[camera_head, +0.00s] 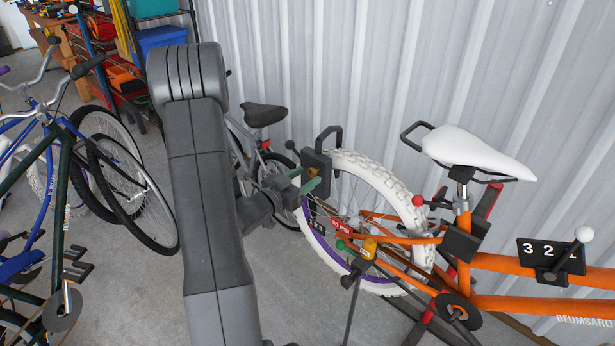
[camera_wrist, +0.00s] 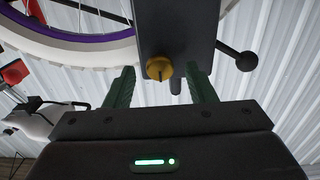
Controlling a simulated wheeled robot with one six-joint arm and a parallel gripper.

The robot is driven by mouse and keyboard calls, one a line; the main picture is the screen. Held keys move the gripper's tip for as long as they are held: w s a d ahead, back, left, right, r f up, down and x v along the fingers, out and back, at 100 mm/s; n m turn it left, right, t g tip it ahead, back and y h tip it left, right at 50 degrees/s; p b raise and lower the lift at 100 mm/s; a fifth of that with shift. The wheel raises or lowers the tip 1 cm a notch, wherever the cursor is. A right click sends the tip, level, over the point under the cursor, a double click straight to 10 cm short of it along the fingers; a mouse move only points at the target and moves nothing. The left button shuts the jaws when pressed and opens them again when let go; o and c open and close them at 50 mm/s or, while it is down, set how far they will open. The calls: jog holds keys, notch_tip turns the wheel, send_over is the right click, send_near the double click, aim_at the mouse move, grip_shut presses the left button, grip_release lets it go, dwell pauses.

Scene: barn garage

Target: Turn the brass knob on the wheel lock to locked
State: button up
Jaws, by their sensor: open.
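The wheel lock is a dark box (camera_head: 316,160) with a black shackle, set at the upper left of the white tyre in the head view. In the wrist view its dark body (camera_wrist: 177,28) fills the top middle. The round brass knob (camera_wrist: 159,68) sits at the lower end of this body, with a dark mark on its face. My gripper (camera_wrist: 162,76) is open, its green fingers spread left and right of the knob with gaps on both sides. In the head view my gripper (camera_head: 303,179) is close to the lock, and my arm and the fingers hide part of it.
A lever with a black ball (camera_wrist: 245,60) sticks out beside the lock. The orange bike has a white seat (camera_head: 477,152), a number box (camera_head: 549,256) and a yellow-orange fitting (camera_head: 369,249). A corrugated wall (camera_head: 340,60) stands close behind. Other bikes (camera_head: 60,190) stand at left.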

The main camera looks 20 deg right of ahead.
jog(key=b+v, duration=0.1)
jog(key=v, duration=1.1)
jog(key=p+x, duration=0.1)
jog(key=x, duration=1.2)
jog(key=shift+w+d, duration=0.15)
jog(key=shift+d, duration=0.25)
jog(key=shift+a, duration=0.1)
